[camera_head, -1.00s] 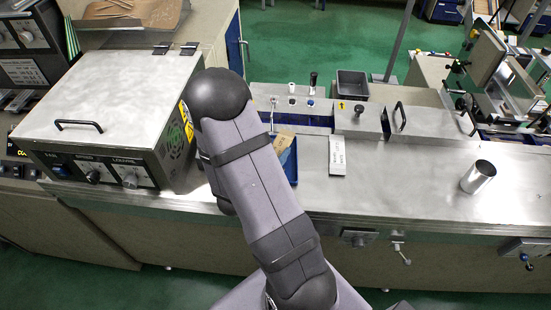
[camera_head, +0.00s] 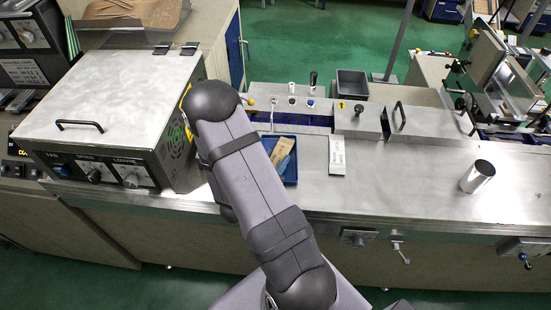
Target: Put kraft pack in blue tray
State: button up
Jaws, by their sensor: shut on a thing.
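The blue tray (camera_head: 291,179) sits on the steel counter, just right of my arm, which covers its left side. A brown kraft-coloured pack (camera_head: 281,150) lies slanted in the tray.
A large steel machine box (camera_head: 115,95) stands left of my arm. A white label card (camera_head: 337,155) lies right of the tray. A metal cup (camera_head: 478,176) stands far right. A control panel (camera_head: 295,103) with knobs is behind the tray.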

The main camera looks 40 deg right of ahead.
jog(key=shift+f, duration=0.2)
jog(key=o, duration=1)
jog(key=shift+r, duration=0.2)
jog(key=shift+a, duration=0.1)
jog(key=p+v, duration=0.1)
jog(key=v, duration=0.8)
jog(key=shift+s+a+r, duration=0.1)
jog(key=shift+a+r, duration=0.2)
jog(key=shift+r, duration=0.05)
jog(key=shift+p+v, duration=0.5)
jog(key=shift+v, duration=0.5)
jog(key=shift+f, duration=0.25)
